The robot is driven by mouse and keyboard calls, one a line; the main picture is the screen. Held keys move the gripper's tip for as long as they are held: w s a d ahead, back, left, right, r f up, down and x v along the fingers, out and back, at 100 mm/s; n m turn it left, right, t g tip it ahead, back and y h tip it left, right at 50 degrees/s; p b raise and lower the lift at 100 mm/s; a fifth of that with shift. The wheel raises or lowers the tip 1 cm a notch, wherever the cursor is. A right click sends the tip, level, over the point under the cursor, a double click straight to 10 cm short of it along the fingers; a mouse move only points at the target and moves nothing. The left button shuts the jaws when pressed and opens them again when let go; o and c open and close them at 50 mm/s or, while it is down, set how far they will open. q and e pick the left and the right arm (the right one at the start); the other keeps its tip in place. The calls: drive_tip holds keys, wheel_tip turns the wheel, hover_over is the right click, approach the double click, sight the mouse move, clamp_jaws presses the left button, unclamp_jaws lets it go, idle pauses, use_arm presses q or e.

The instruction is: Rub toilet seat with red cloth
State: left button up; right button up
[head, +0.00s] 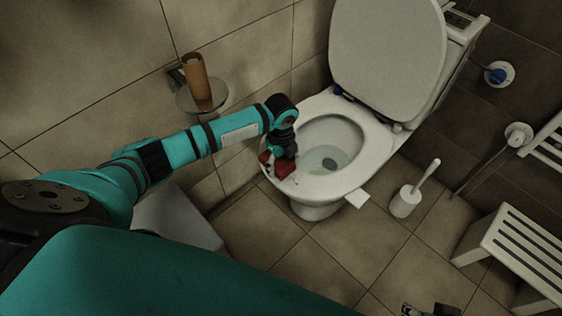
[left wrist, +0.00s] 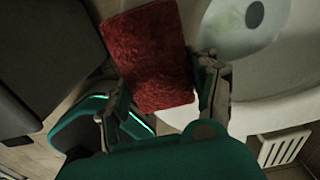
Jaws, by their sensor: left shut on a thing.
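The toilet (head: 375,165) stands in the middle right of the head view, its lid (head: 388,45) raised and its pale seat (head: 345,181) down around the open bowl. My left gripper (head: 277,160) is shut on the red cloth (head: 284,169) at the seat's front left part. The cloth is at the seat surface, partly hidden by the gripper; firm contact is hard to tell. Small dark marks show beside it. In the left wrist view the shaggy red cloth (left wrist: 152,58) lies between my fingers, beside the bowl. Dark tips at the bottom edge look like my right gripper (head: 430,311), mostly cut off.
A toilet brush in a white holder (head: 405,202) stands on the floor right of the toilet. A white slatted stool (head: 520,245) is at the right. A small wall shelf (head: 187,99) with a brown roll (head: 197,77) is left of the toilet. Tiled floor (head: 320,265) in front is clear.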

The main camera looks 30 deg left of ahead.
sight(296, 185)
use_arm(q)
drive_tip(key=shift+f+b, duration=0.35)
drive_tip(key=shift+f, duration=0.5)
use_arm(e)
drive_tip(key=shift+f, duration=0.35)
drive_tip(key=shift+r, duration=0.1)
use_arm(q)
drive_tip(key=shift+s+d+r+p, duration=0.25)
drive_tip(key=shift+d+p, duration=0.4)
drive_tip(key=shift+p, duration=0.15)
drive_tip(key=shift+s+d, duration=0.1)
drive_tip(key=shift+d, duration=0.15)
drive_tip(key=shift+s+d+f+p, duration=0.1)
drive_tip(key=shift+s+d+p, duration=0.1)
drive_tip(key=shift+d+p, duration=0.35)
drive_tip(key=shift+s+d+p, duration=0.3)
drive_tip(key=shift+d+p, duration=0.3)
drive_tip(key=shift+d, duration=0.3)
drive_tip(key=shift+s+d+f+p, duration=0.1)
drive_tip(key=shift+s+d+p, duration=0.1)
drive_tip(key=shift+d, duration=0.15)
drive_tip(key=shift+s+d+f+p, duration=0.1)
drive_tip(key=shift+d+p, duration=0.1)
drive_tip(key=shift+d, duration=0.15)
use_arm(e)
drive_tip(key=x, duration=0.8)
drive_tip(key=shift+s+g, duration=0.3)
drive_tip(key=shift+s, duration=0.15)
